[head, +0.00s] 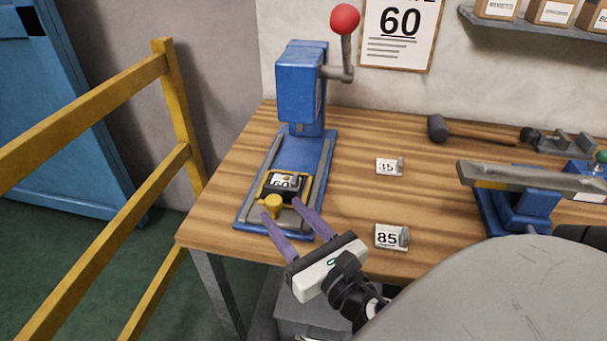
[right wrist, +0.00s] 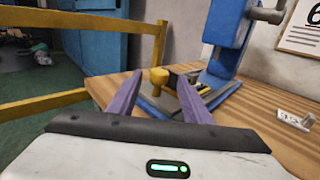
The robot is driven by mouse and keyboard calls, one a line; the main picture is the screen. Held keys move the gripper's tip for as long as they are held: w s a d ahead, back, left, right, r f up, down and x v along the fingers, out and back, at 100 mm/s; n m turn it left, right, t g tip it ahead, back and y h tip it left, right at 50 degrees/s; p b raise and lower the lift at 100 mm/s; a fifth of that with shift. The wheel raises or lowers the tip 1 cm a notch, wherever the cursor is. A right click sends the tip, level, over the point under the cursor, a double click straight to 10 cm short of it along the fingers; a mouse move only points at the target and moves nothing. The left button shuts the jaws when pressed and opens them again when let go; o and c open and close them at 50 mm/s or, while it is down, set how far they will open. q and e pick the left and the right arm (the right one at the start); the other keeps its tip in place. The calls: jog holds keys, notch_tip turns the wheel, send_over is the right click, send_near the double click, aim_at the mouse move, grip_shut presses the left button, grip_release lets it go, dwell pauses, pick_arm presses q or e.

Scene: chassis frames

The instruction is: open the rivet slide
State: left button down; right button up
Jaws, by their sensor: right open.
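The rivet slide (head: 287,217) is a grey plate with a yellow frame, low on the base of the blue press (head: 302,85). A yellow knob (head: 272,204) stands at its front; it also shows in the right wrist view (right wrist: 158,77). A black block marked 60 (head: 283,184) sits on the slide behind the knob. My right gripper (head: 281,207) is open, with its purple fingertips close to the knob. In the right wrist view the knob appears between the two fingers; contact cannot be told. My left gripper is not in view.
Tags marked 35 (head: 388,167) and 85 (head: 390,237) stand on the wooden bench (head: 350,200) to the right. A mallet (head: 470,132) lies at the back. A yellow railing (head: 170,110) runs left of the bench. A red-balled lever (head: 345,20) rises from the press.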

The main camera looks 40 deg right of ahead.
jog(key=s+a+b, duration=0.1)
jog(key=s+b, duration=0.2)
jog(key=s, duration=0.4)
jog(key=shift+s+a, duration=0.15)
jog(key=shift+s, duration=0.25)
